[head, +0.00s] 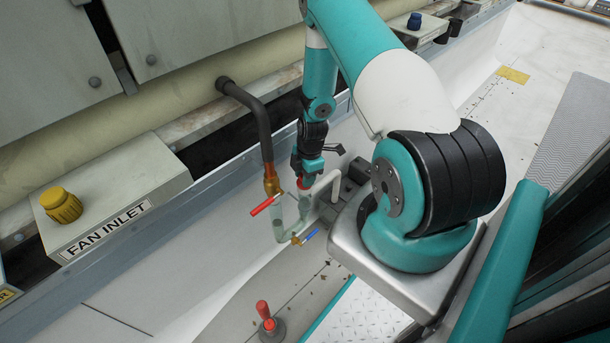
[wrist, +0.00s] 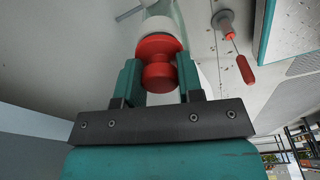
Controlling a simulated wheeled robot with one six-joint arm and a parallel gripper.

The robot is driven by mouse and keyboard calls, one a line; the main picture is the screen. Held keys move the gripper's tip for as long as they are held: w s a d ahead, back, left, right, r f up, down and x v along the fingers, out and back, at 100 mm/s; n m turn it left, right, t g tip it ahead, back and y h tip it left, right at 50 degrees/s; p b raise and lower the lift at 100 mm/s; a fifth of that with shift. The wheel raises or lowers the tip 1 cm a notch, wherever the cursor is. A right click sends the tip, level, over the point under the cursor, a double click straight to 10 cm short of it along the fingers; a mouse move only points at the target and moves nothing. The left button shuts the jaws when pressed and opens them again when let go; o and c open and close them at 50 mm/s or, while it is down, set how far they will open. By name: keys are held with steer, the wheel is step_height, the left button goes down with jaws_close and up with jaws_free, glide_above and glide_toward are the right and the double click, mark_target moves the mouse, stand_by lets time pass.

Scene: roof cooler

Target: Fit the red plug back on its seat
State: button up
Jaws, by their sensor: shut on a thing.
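My gripper (head: 304,178) points down over the clear pipe trap beside the wall. In the wrist view, its two jaws (wrist: 159,80) are closed on the narrow part of the red plug (wrist: 157,68). The plug also shows just under the jaws in the head view (head: 303,184). Its wide red flange faces a white collar (wrist: 160,25) on top of the clear tube (head: 306,206), which looks like the seat. The plug is lined up with the collar or nearly so. I cannot tell whether flange and collar touch, as the jaws and plug hide the joint.
A red-handled valve (head: 264,206) and a blue-handled valve (head: 308,237) stick out beside the tube. A dark pipe (head: 262,125) rises at the left. A yellow knob (head: 61,204) sits on the fan inlet box.

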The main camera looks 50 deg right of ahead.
steer(key=shift+f+b, duration=0.3)
steer(key=shift+f, duration=0.15)
steer(key=o, duration=1.5)
steer(key=shift+r, duration=0.1)
steer(key=shift+r+p, duration=2.5)
steer(key=shift+r, duration=0.5)
